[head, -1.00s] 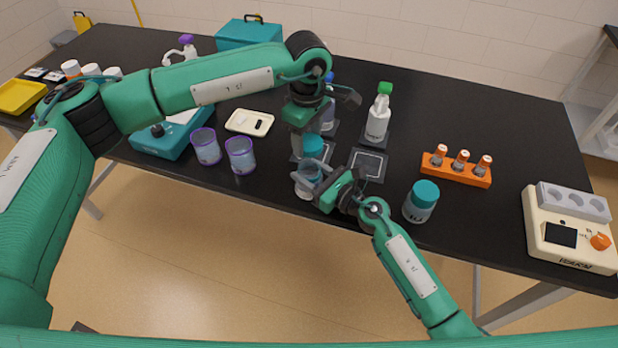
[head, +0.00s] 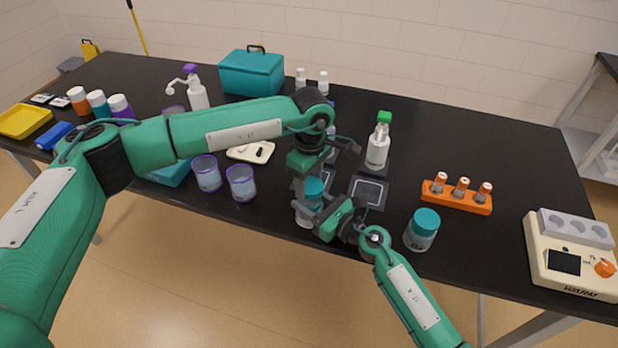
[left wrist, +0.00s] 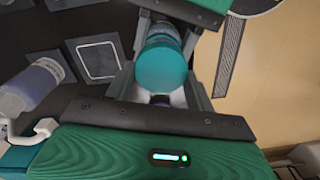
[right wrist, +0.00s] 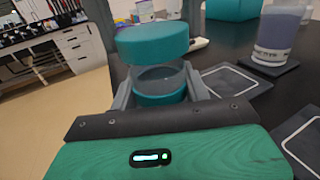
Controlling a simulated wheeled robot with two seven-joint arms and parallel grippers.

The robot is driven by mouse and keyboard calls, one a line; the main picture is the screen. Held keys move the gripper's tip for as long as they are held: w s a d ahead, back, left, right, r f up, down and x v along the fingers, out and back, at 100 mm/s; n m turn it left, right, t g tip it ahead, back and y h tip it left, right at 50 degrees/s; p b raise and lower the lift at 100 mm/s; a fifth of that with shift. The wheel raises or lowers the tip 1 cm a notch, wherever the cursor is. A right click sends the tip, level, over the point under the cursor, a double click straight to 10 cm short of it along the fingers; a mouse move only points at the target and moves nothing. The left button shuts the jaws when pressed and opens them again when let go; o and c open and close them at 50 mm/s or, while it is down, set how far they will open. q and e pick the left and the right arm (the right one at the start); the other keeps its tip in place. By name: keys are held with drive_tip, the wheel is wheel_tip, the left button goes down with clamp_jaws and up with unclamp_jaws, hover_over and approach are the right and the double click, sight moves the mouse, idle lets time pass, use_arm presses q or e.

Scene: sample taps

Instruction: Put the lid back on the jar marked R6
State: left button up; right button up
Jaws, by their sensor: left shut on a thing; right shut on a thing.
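A teal lid (head: 313,188) is held by my left gripper (head: 312,180), which reaches down from above. In the left wrist view the lid (left wrist: 162,68) sits between the fingers. A clear jar (head: 307,217) stands near the front table edge with my right gripper (head: 318,211) shut around it. In the right wrist view the open jar (right wrist: 160,79) has teal content. The lid (right wrist: 152,43) hangs level just above its rim, slightly left, with a narrow gap. No mark on this jar is readable.
A second jar with a teal lid (head: 421,231) stands to the right, near an orange vial rack (head: 456,197). A green-capped bottle (head: 377,148) stands behind. Two purple-rimmed cups (head: 241,184) are to the left. A framed dark mat (head: 369,193) beside the jar is empty.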

sight(314, 186)
use_arm(q)
drive_tip(key=shift+f, duration=0.8)
drive_tip(key=shift+s+a+f, duration=0.1)
drive_tip(key=shift+f, duration=0.5)
drive_tip(key=m, duration=1)
drive_tip(key=shift+d+m, duration=0.3)
drive_tip(key=shift+m, duration=0.1)
drive_tip(key=m, duration=0.6)
drive_tip(key=shift+d+m, duration=0.2)
drive_tip(key=shift+m, duration=0.1)
drive_tip(key=m, duration=0.5)
drive_tip(key=shift+s+d+m, duration=0.15)
drive_tip(key=shift+s+m, duration=0.15)
